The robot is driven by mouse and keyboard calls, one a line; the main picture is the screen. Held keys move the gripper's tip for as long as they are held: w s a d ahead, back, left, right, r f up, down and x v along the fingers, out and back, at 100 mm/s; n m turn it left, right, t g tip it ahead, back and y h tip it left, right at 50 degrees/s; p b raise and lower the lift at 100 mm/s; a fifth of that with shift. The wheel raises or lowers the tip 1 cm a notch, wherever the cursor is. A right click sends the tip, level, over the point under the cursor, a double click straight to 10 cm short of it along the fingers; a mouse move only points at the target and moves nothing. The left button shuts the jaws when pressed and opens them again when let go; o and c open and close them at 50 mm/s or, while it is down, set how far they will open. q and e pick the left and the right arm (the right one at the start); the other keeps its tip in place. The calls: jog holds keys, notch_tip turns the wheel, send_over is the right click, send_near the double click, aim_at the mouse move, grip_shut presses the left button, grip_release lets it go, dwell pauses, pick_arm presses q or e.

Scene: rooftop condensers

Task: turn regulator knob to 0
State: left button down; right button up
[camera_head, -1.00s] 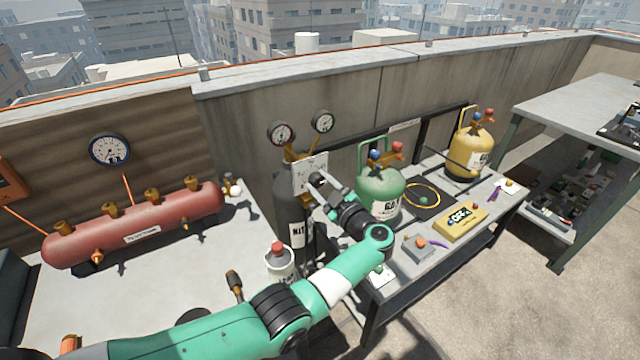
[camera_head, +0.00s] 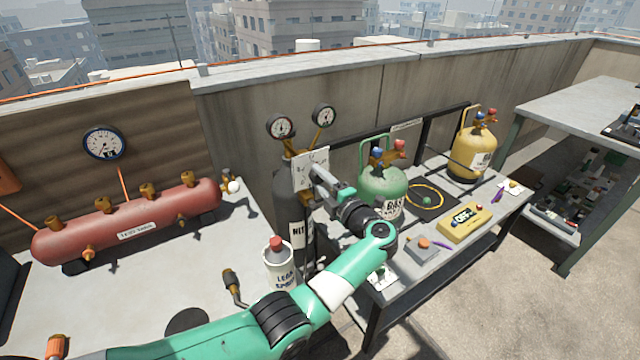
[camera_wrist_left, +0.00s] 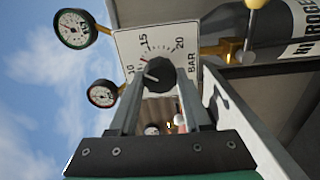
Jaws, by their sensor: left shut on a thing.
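The regulator knob (camera_wrist_left: 161,75) is a dark round knob on a white dial plate (camera_wrist_left: 128,42) marked 10, 15, 20 and BAR. A pale mark shows on the knob's lower left, roughly toward the 10 side; its exact reading is unclear. My left gripper (camera_wrist_left: 160,82) is shut on the knob, one finger on each side. In the head view the plate (camera_head: 303,166) stands on top of the dark nitrogen cylinder (camera_head: 286,190), and my left gripper (camera_head: 318,171) reaches it from the right, hiding the knob. My right gripper is not in view.
Two gauges (camera_head: 280,127) (camera_head: 323,115) rise above the plate. A green cylinder (camera_head: 381,187) stands close to my left wrist. A white spray can (camera_head: 277,266) stands near my forearm. A yellow box (camera_head: 463,222) lies on the right bench.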

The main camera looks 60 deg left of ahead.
pick_arm(q)
jog(key=n+b, duration=0.1)
jog(key=n, duration=0.1)
jog(key=n+b, duration=0.1)
jog(key=shift+f+n, duration=0.2)
jog(key=shift+n, duration=0.2)
jog(key=n+b, duration=0.2)
jog(key=n, duration=0.2)
jog(key=shift+b, duration=0.35)
jog(key=n+b, duration=0.1)
jog(key=n, duration=0.2)
jog(key=shift+b, duration=0.3)
jog(key=n+b, duration=0.1)
jog(key=n, duration=0.2)
jog(key=shift+w, duration=0.1)
jog(key=n, duration=0.9)
jog(key=shift+w+r+n, duration=0.1)
jog(key=shift+w+n, duration=0.05)
jog(key=shift+n, duration=0.25)
jog(key=n, duration=0.9)
jog(key=shift+r+n, duration=0.15)
jog(key=shift+n, duration=0.15)
